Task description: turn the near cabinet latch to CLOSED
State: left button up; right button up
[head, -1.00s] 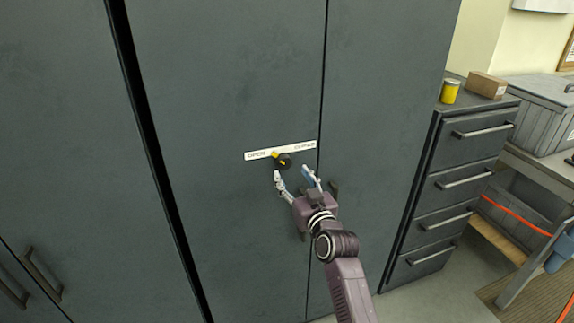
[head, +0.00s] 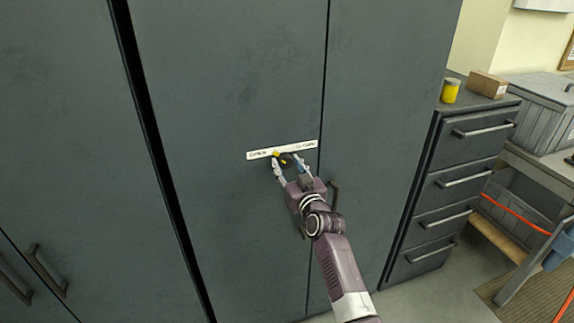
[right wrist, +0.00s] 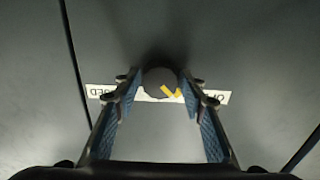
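The latch is a round dark knob (head: 286,160) with a yellow pointer, set on the grey cabinet door below a white label strip (head: 305,147). The strip reads OPEN at its left end and CLOSED at its right. The pointer aims up and left, toward the OPEN side. My right gripper (head: 287,163) is open, with its fingertips on either side of the knob. The right wrist view is upside down against the head view; there the knob (right wrist: 158,82) sits between the blue-padded fingertips, and contact cannot be told. My left gripper is not in view.
A dark vertical door handle (head: 334,192) is just right of my right gripper. A drawer unit (head: 455,182) with a yellow can (head: 450,91) and a cardboard box (head: 487,85) on top stands at the right. The door face around the knob is flat and clear.

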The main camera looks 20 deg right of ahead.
jog(key=c, duration=0.7)
jog(key=shift+m, duration=0.3)
jog(key=m, duration=0.3)
jog(key=shift+m, duration=0.4)
jog(key=m, duration=0.3)
jog(key=shift+m, duration=0.3)
jog(key=m, duration=0.5)
jog(key=shift+p, duration=0.4)
jog(key=m, duration=0.4)
jog(key=shift+m, duration=0.3)
jog(key=shift+m+p, duration=0.3)
